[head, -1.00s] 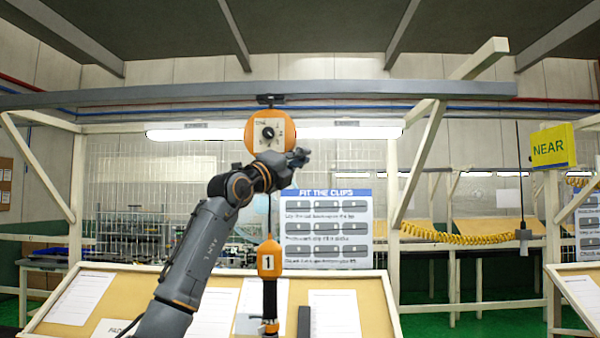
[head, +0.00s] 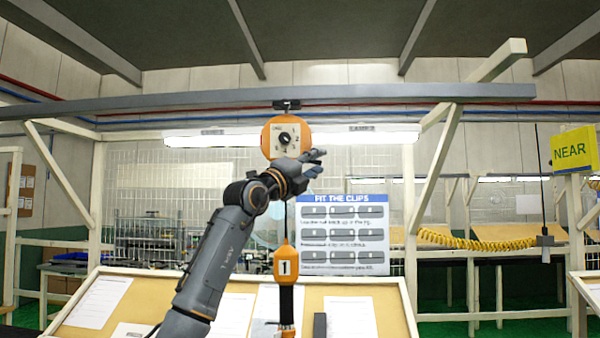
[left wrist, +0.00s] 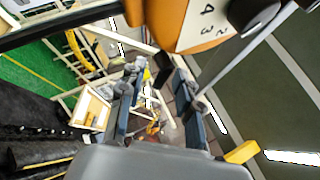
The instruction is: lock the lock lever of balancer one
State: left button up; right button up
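Balancer one (head: 268,140) is a round orange housing with a pale numbered dial face and a dark centre knob, hanging from the grey overhead rail. It also shows at the top of the left wrist view (left wrist: 168,18). I cannot make out its lock lever for certain. My left gripper (head: 318,163) is just below and right of the dial, partly overlapping the housing's lower edge. In the left wrist view its two fingers (left wrist: 158,100) stand apart with nothing between them. I cannot tell whether it touches the housing. My right gripper is not in view.
An orange tool handle marked 1 (head: 285,262) hangs on a cable below the balancer. The grey rail (head: 200,111) runs across above. A sloped board (head: 255,297) with papers stands below. A blue-headed sign (head: 343,235) hangs behind. A yellow NEAR sign (head: 573,149) is at right.

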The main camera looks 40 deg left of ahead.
pick_arm(q)
jog(key=v, duration=1.1)
jog(key=shift+s, duration=0.1)
